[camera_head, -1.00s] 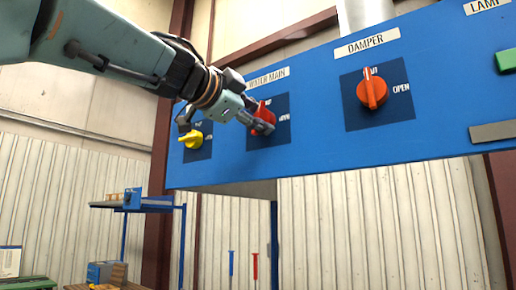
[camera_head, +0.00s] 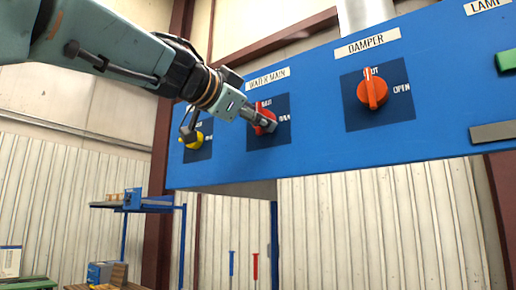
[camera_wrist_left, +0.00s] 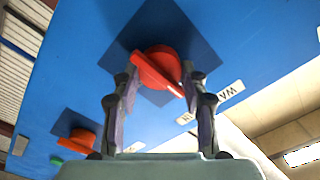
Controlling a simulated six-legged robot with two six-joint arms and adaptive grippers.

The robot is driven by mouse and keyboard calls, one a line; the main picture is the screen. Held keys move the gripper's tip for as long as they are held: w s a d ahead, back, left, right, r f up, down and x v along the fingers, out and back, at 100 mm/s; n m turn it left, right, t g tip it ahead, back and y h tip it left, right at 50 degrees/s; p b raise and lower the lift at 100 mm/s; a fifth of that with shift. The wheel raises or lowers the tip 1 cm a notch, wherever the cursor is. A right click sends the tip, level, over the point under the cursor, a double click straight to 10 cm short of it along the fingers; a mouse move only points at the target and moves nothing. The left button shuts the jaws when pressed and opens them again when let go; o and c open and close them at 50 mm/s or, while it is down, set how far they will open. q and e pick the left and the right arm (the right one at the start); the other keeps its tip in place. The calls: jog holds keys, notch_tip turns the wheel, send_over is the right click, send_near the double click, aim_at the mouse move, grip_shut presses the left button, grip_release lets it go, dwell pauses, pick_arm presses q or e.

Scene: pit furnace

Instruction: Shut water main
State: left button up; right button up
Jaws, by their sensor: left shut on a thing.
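The red water main knob (camera_head: 259,106) sits on a dark blue square plate on the blue panel, under the WATER MAIN label (camera_head: 267,79). My left gripper (camera_head: 265,119) reaches it from the left and is shut on it, hiding part of it. In the left wrist view the red knob (camera_wrist_left: 158,66) lies between the two fingers of the left gripper (camera_wrist_left: 158,88). My right gripper is not in view.
The orange damper knob (camera_head: 373,90) is to the right on the same panel (camera_head: 320,145), with a green part (camera_head: 506,60) at the far right. A yellow knob (camera_head: 194,139) is close on the left, partly behind my gripper. A blue shelf (camera_head: 150,205) stands below left.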

pick_arm(q)
jog(key=shift+f, duration=0.1)
jog(key=o, duration=1.1)
jog(key=shift+a, duration=0.15)
jog(key=shift+o, duration=0.2)
